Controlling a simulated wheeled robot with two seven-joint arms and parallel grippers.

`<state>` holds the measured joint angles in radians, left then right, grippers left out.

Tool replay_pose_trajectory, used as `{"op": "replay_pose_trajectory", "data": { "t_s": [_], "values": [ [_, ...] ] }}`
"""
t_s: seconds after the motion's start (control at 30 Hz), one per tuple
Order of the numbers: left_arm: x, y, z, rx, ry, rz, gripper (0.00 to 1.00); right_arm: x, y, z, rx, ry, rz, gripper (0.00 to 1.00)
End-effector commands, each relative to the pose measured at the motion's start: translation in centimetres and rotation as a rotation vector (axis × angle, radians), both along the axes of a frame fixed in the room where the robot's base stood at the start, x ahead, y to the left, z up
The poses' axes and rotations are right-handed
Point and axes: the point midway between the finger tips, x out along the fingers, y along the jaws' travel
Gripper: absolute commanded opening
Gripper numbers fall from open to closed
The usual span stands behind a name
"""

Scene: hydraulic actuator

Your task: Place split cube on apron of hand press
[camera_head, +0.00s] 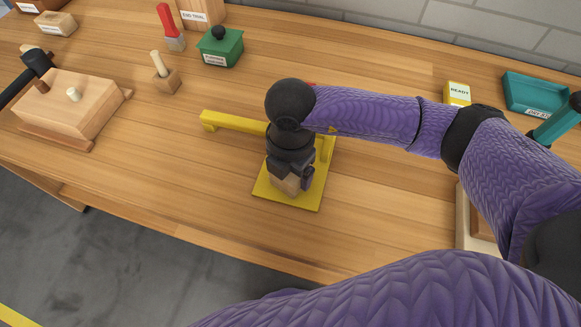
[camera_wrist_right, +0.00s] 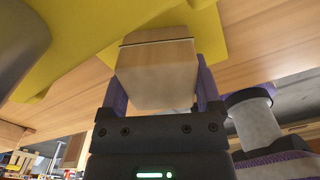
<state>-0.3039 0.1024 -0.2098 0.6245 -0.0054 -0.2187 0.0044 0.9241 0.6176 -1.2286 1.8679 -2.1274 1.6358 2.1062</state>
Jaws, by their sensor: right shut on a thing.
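The split cube (camera_wrist_right: 157,75) is light wood with a thin dark seam near its far end, and sits between the two purple fingers of my right gripper (camera_wrist_right: 160,95). In the head view the right gripper (camera_head: 290,178) points down over the yellow apron of the hand press (camera_head: 265,196), and the cube (camera_head: 285,187) shows below its fingers. The cube is close to the apron; I cannot tell whether it touches. The hand press's yellow lever (camera_head: 235,122) extends to the left behind the gripper. My arm hides part of the press. My left gripper is not in view.
A wooden block with pegs (camera_head: 70,100) stands at the left. A yellow READY box (camera_head: 457,94) and a teal tray (camera_head: 535,95) lie right. The table front is clear.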

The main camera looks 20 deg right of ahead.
Motion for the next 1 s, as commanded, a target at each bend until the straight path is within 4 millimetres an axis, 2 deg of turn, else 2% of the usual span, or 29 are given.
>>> {"op": "replay_pose_trajectory", "data": {
  "t_s": [0.13, 0.17, 0.23, 0.43, 0.53, 0.8, 0.9, 1.0],
  "values": [
    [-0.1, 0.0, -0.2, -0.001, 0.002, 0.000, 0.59, 0.0, 0.0, -0.3, 0.000, 0.000, 0.000, 0.20],
    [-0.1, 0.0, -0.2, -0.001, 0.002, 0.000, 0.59, 0.0, 0.0, -0.3, 0.000, 0.000, 0.000, 0.84],
    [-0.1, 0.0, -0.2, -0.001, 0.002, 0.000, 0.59, 0.0, 0.0, -0.2, 0.000, 0.000, 0.000, 0.99],
    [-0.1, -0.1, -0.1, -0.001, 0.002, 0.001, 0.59, 0.0, 0.0, -0.2, 0.000, 0.000, 0.000, 1.00],
    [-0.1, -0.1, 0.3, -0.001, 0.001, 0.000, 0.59, 0.0, 0.0, 0.7, 0.001, -0.001, 0.000, 1.00],
    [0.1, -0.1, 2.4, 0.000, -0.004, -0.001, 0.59, 0.1, 0.0, 8.1, 0.002, -0.006, 0.000, 1.00],
    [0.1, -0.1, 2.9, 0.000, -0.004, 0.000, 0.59, 0.1, 0.0, 10.3, 0.000, -0.004, 0.000, 1.00],
    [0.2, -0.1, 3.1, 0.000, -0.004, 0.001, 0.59, 0.0, 0.0, 11.6, -0.001, -0.001, 0.001, 1.00]
  ]
}}
